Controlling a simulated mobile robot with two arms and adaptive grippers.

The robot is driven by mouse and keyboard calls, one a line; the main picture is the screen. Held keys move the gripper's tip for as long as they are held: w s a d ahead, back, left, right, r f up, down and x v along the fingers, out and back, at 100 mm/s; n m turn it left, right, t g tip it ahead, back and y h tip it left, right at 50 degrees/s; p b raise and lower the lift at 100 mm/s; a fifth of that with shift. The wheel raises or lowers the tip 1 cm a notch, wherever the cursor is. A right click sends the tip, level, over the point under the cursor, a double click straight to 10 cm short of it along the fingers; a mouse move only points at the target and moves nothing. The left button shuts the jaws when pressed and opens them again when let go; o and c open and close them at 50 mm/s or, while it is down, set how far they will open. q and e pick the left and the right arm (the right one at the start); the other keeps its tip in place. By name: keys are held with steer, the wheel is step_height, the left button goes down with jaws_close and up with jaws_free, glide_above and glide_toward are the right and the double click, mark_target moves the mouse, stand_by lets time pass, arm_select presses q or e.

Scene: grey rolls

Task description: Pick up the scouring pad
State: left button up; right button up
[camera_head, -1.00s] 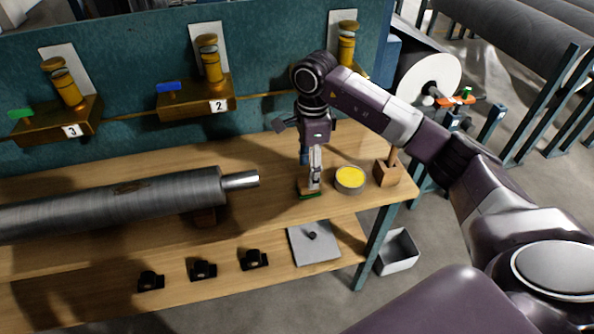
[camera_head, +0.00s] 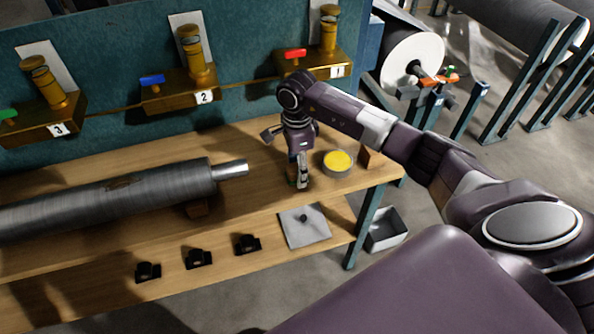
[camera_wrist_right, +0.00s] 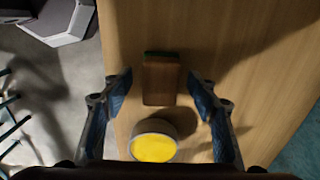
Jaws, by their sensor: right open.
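The scouring pad (camera_wrist_right: 160,80) is a brown block with a green edge, lying on the wooden bench top. In the right wrist view it sits between the two spread fingers of my right gripper (camera_wrist_right: 158,92), with a gap on each side. In the head view my right gripper (camera_head: 302,184) points down at the bench's front right, and its fingers mostly hide the pad. I cannot tell the exact height of the fingertips over the bench. My left gripper is in neither view.
A round tin with yellow contents (camera_head: 338,162) stands close to the pad; it also shows in the wrist view (camera_wrist_right: 155,147). A wooden block (camera_head: 370,159) is partly behind my arm. A large grey roll (camera_head: 110,195) lies to the left. The bench's right edge is near.

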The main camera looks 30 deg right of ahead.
steer(key=c, duration=1.3)
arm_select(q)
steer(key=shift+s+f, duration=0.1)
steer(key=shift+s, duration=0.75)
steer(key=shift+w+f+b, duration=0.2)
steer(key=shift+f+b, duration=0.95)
arm_select(e)
steer(key=shift+r, duration=10.05)
